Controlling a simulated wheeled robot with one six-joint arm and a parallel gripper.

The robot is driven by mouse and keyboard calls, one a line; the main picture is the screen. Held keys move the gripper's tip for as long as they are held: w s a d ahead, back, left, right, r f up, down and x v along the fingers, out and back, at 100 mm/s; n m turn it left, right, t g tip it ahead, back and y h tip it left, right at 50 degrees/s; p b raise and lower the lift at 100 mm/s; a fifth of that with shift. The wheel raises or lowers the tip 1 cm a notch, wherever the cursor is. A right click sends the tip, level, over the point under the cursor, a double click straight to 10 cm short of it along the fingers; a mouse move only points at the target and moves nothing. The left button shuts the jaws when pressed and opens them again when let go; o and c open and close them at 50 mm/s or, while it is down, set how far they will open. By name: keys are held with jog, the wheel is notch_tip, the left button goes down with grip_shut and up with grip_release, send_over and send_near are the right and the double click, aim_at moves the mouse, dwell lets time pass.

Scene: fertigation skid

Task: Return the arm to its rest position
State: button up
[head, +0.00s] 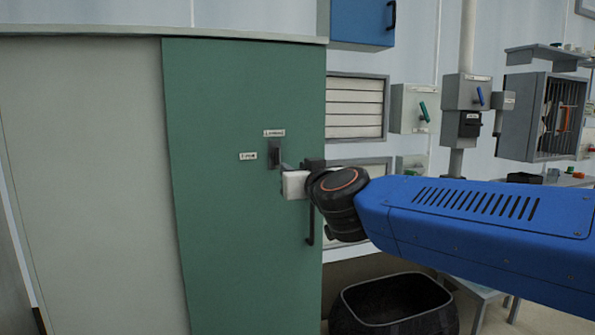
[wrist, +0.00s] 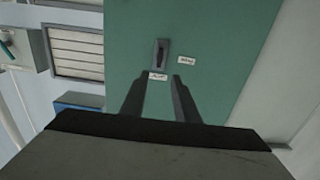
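My blue arm (head: 470,215) reaches in from the right in the head view. My gripper (head: 284,168) is at its end, in front of the green cabinet door (head: 230,85). In the wrist view, my gripper (wrist: 160,80) has two dark fingers apart, with nothing between them. A small dark latch or switch (head: 274,154) on the door lies just beyond the fingertips; it also shows in the wrist view (wrist: 161,52). I cannot tell the exact gap between the fingertips and the door.
Two small labels sit by the latch. A dark vertical handle (head: 311,215) is on the door's right side. A black bin (head: 392,303) stands below my arm. Wall boxes with green (head: 423,111) and blue (head: 480,96) levers and an open grey cabinet (head: 545,115) are at right.

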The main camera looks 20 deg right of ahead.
jog(key=shift+s, duration=0.45)
jog(key=s+a+f+n+g+y, duration=0.25)
jog(key=s+f, duration=0.25)
jog(key=f, duration=0.3)
jog(key=s+a+f+n+g+y, duration=0.1)
jog(key=s+f+g+y, duration=0.2)
jog(key=f, duration=0.5)
jog(key=s+d+f+m+g+h, duration=0.2)
jog(key=s+d+f+g, duration=0.2)
jog(key=s+f, duration=0.5)
jog(key=s+d+f+m+g+h, duration=0.1)
jog(key=s+d+f+g+h, duration=0.2)
jog(key=s+d+f, duration=0.3)
notch_tip(320, 180, down, 3)
jog(key=s, duration=0.2)
jog(key=shift+s+d+r+m+g, duration=0.15)
jog(key=shift+s+m+g, duration=0.2)
jog(key=shift+h, duration=0.25)
